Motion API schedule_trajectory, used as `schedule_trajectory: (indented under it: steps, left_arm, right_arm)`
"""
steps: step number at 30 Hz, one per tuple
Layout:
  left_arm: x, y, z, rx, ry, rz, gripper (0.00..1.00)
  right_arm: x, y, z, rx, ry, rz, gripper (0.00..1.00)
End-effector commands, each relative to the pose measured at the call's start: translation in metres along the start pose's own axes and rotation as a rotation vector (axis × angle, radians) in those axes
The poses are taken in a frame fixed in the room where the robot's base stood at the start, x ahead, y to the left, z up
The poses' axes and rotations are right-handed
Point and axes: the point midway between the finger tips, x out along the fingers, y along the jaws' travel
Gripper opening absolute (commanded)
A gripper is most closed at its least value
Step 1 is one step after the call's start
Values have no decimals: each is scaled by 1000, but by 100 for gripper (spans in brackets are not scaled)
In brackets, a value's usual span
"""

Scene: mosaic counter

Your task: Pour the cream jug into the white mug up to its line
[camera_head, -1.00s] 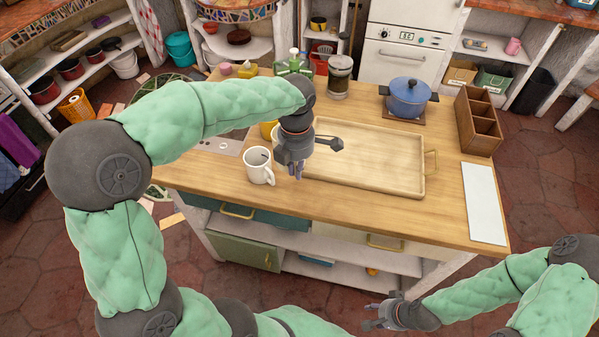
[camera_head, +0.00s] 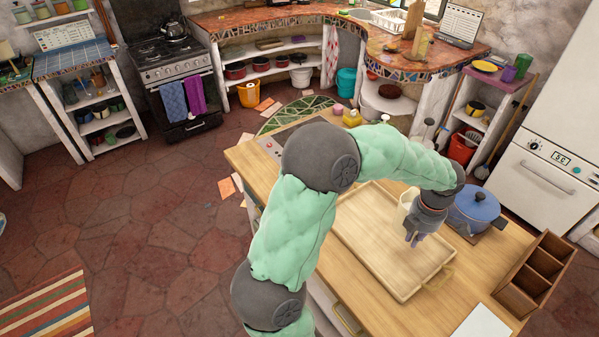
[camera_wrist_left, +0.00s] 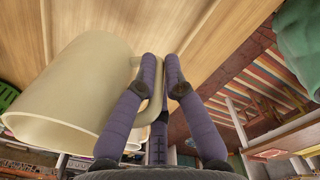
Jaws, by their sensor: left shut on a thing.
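A smooth cream-coloured vessel with a loop handle, which I take for the cream jug (camera_wrist_left: 85,85), fills the left of the wrist view. My left gripper (camera_wrist_left: 160,75) has its purple fingers shut about the handle. In the head view the left gripper (camera_head: 414,240) is over the right part of the wooden tray, and part of the jug (camera_head: 407,200) shows just behind it. I cannot see what is inside the jug. My right gripper is out of view.
The wooden tray (camera_head: 372,262) lies on the counter below the gripper. A blue pot (camera_head: 474,211) stands close on the right. A wooden compartment box (camera_head: 536,275) and a white board (camera_head: 481,323) are at the near right. The tray looks empty where it shows.

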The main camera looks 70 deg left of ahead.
Motion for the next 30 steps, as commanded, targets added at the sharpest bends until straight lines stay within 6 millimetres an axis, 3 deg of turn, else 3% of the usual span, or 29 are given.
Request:
schedule_trajectory:
  steps: [1, 8, 15, 24, 30]
  left_arm:
    - [-10, 17, -11, -53, 4, 1, 0]
    - [-14, 77, -58, -262, 8, 16, 0]
    - [-18, 128, -126, -476, 18, 37, 0]
    - [-24, 167, -212, -698, 30, 70, 0]
    - [-24, 175, -240, -762, 31, 83, 0]
  right_arm:
    - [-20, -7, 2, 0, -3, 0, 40]
    - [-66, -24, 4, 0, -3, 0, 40]
    - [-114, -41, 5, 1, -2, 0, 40]
    - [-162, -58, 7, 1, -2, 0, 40]
    - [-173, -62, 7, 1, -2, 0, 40]
